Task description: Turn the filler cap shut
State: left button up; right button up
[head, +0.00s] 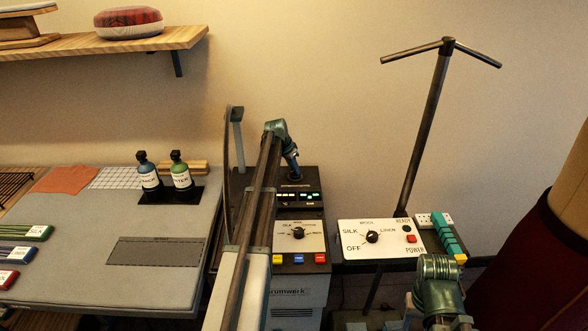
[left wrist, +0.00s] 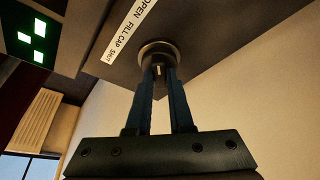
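The filler cap (left wrist: 158,52) is a dark round knob with a pale mark, on the dark top of the steam unit. A white strip lettered OPEN, FILL CAP, SHUT (left wrist: 128,30) lies beside it. My left gripper (left wrist: 159,73) has its two fingers on either side of the cap's knob and looks closed on it. In the head view my left gripper (head: 292,172) reaches down to the back of the unit (head: 312,208); the cap is hidden there. My right arm shows at the lower right, but its gripper does not show.
Two bottles (head: 149,172) stand on the grey table (head: 90,262) to the left. A white control panel (head: 380,246) with a dial and a tall T-shaped pole (head: 427,130) are to the right. A wooden shelf (head: 60,52) hangs above; the wall between is clear.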

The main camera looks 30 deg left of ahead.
pick_arm(q)
grip_shut()
jog(key=n, duration=0.2)
jog(key=n+y, duration=0.1)
jog(key=n, duration=0.1)
jog(key=shift+d+y, duration=0.2)
jog(key=shift+y, duration=0.1)
jog(key=n+y, duration=0.1)
jog(key=n, duration=0.3)
jog(key=shift+d+n+y, duration=0.1)
jog(key=shift+n+y, duration=0.3)
jog(key=n, duration=0.2)
jog(key=n+g+y, duration=0.1)
jog(key=n, duration=0.1)
jog(key=shift+w+n, duration=0.2)
jog(key=shift+n, duration=0.1)
jog(key=shift+d+n+g+y, duration=0.15)
jog(key=shift+n+g, duration=0.4)
jog(key=shift+n, duration=0.55)
jog(key=shift+a+n+g+y, duration=0.1)
jog(key=shift+n+g+y, duration=0.15)
jog(key=shift+n+g, duration=0.6)
jog(key=shift+n+t, duration=0.3)
jog(key=shift+n, duration=0.05)
